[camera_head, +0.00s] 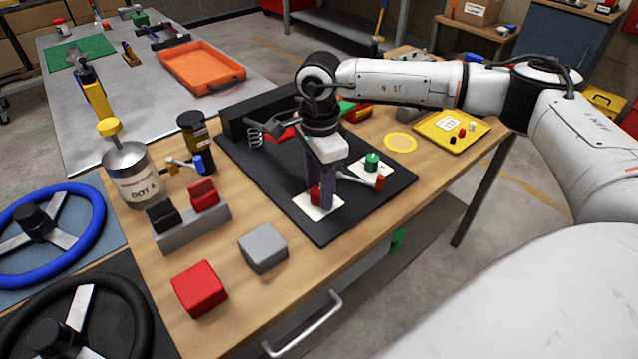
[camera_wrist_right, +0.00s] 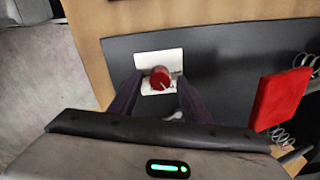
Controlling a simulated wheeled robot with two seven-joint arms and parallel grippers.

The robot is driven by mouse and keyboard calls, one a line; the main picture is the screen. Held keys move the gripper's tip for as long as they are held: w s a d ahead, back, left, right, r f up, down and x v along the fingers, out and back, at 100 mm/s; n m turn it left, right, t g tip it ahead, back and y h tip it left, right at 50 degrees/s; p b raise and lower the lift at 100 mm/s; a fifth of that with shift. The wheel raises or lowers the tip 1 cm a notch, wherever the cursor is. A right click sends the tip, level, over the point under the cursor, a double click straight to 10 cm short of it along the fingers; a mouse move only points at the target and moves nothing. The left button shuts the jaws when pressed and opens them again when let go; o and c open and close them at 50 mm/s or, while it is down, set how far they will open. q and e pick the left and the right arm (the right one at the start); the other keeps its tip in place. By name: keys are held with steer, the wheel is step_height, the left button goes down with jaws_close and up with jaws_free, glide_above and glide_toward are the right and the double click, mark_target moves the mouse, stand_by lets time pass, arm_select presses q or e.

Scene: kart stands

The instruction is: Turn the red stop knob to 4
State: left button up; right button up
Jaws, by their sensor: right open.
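The red stop knob (camera_head: 315,195) stands on a small white plate (camera_head: 303,202) at the front of the black board (camera_head: 336,232). It also shows in the right wrist view (camera_wrist_right: 160,77), with a light pointer mark on its face. The dial's numbers cannot be read. My right gripper (camera_head: 324,205) points down over the knob with its fingers open. In the right wrist view the gripper (camera_wrist_right: 157,84) has one finger on each side of the knob; contact cannot be told. My left gripper is not in view.
A green knob (camera_head: 371,160) and a red-tipped lever (camera_head: 379,182) are close to the right gripper. A red pedal (camera_wrist_right: 280,98) and springs are on the board. Grey (camera_head: 263,248) and red (camera_head: 199,288) blocks stand nearer the front-left.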

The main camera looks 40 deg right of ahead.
steer(key=c, duration=1)
steer(key=shift+c, duration=0.2)
